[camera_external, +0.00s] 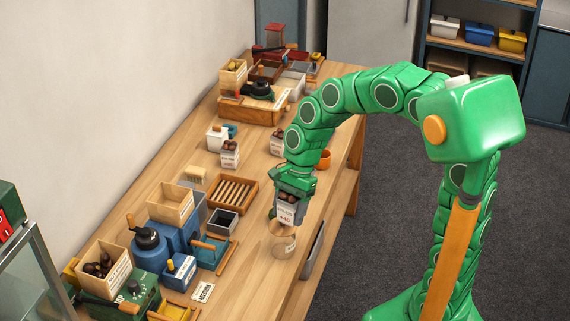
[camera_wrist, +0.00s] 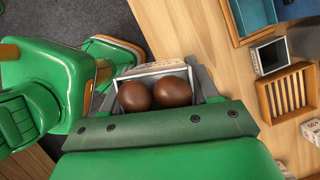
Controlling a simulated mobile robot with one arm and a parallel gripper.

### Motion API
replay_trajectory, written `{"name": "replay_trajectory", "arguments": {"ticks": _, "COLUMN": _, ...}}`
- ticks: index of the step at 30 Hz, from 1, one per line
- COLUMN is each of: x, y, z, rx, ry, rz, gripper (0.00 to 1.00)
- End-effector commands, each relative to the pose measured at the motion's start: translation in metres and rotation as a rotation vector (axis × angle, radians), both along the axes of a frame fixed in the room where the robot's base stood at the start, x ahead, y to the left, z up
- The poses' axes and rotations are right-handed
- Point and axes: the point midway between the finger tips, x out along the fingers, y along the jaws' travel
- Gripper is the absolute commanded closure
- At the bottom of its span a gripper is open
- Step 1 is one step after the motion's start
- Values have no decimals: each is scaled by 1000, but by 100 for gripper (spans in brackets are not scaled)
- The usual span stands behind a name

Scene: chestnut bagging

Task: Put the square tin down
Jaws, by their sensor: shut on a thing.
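My gripper (camera_external: 291,196) is shut on a small square tin (camera_external: 286,214) with a pale printed front. It holds the tin upright above the table's right edge. In the wrist view the square tin (camera_wrist: 150,69) sits between my jaws, its open top facing the camera. Two brown chestnuts (camera_wrist: 154,93) fill the opening. In the external view a clear jar (camera_external: 284,243) with a label stands on the table just below the held tin. The tin's underside is hidden, and I cannot tell how far above the jar it is.
Left of the jar are a dark empty square box (camera_external: 222,222) and a slatted wooden tray (camera_external: 234,192). An orange cup (camera_external: 323,159) and pale labelled containers (camera_external: 229,155) of chestnuts stand farther back. Bare wood (camera_external: 240,275) lies at the front.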

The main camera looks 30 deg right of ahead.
Motion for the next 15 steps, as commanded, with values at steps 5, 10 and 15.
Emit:
{"name": "replay_trajectory", "arguments": {"ticks": 5, "x": 63, "y": -17, "z": 1, "rx": -4, "ry": -4, "rz": -191, "gripper": 74}}
{"name": "replay_trajectory", "arguments": {"ticks": 10, "x": 121, "y": -42, "z": 0, "rx": -4, "ry": -3, "rz": -378, "gripper": 74}}
{"name": "replay_trajectory", "arguments": {"ticks": 15, "x": 177, "y": -74, "z": -2, "rx": -1, "ry": 0, "rz": -564, "gripper": 74}}
